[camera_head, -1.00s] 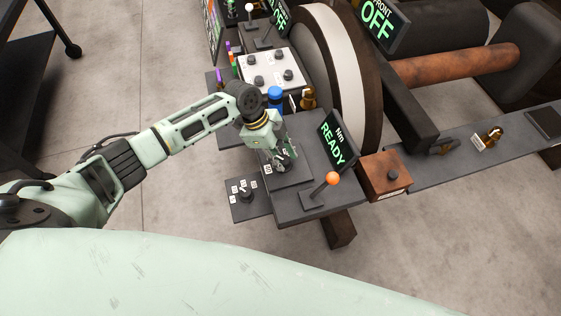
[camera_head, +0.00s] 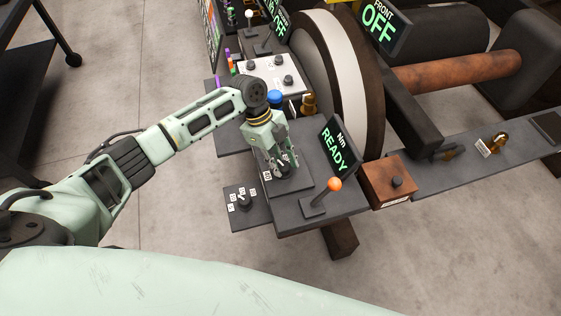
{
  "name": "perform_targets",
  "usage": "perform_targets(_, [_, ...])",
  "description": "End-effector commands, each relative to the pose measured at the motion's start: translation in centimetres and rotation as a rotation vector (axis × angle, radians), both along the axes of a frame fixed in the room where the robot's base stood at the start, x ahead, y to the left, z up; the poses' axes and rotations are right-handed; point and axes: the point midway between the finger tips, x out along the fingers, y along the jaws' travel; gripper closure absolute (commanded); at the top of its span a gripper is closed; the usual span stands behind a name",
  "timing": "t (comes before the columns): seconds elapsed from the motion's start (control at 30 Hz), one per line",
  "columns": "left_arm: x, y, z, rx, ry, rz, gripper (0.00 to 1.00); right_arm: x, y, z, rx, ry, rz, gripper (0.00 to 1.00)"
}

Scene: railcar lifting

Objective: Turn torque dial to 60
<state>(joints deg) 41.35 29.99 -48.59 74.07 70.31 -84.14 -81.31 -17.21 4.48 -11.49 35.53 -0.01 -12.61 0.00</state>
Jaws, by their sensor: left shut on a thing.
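A dark dial (camera_head: 283,171) with small white number labels around it sits on the raised block of the console, beside the screen (camera_head: 339,144) reading "Nm READY". My left gripper (camera_head: 282,166) points down onto this dial and is shut on it, its fingers at the knob's sides. The fingers hide part of the dial, and the labels are too small to read surely. My right gripper is not in view.
An orange-knobbed lever (camera_head: 334,185) stands right of the dial. A second small labelled knob (camera_head: 243,199) sits on a lower panel in front.

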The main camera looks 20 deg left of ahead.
Motion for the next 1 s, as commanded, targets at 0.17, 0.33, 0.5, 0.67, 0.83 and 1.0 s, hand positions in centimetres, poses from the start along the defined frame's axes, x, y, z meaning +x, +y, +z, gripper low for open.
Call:
perform_targets(0.17, [-0.9,-0.1,-0.5,0.004,0.024,-0.008,0.67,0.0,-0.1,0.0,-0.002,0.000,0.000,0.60])
perform_targets(0.33, [-0.7,0.0,-0.5,0.004,0.020,-0.006,0.60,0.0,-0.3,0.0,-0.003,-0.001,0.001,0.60])
perform_targets(0.5, [-0.5,0.0,-0.3,0.003,0.015,-0.004,0.60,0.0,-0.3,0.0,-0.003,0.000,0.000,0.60])
perform_targets(0.67, [-0.4,0.0,-0.2,0.003,0.012,-0.003,0.60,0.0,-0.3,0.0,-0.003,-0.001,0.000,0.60])
perform_targets(0.83, [-0.2,0.2,0.2,0.003,0.009,-0.002,0.60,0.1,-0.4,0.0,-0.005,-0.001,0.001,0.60])
perform_targets(1.0, [0.2,1.1,2.4,0.003,0.006,0.000,0.60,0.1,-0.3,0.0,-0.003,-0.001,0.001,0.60])
